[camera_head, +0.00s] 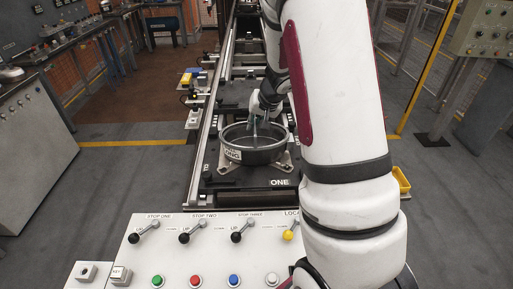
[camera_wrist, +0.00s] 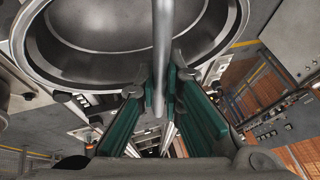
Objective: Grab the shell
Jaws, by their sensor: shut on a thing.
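The shell (camera_head: 243,156) is a round, dark grey, open-topped metal pot with a pale label on its side. In the head view it is at the pallet marked ONE (camera_head: 225,184), between metal brackets. In the wrist view its rim and hollow inside (camera_wrist: 120,30) fill the upper left. A thin metal bar (camera_wrist: 162,45), its handle, crosses the opening. My gripper (camera_head: 257,119) is above the shell's opening. In the wrist view its green-padded fingers (camera_wrist: 161,88) are closed on the bar, one on each side. The shell's underside is hidden.
A conveyor with rails (camera_head: 207,130) runs away from me, with more pallets behind. A control panel with levers and coloured buttons (camera_head: 200,255) stands in front. Workbenches (camera_head: 62,50) are on the left. A control box (camera_head: 488,28) and yellow-edged fence are on the right.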

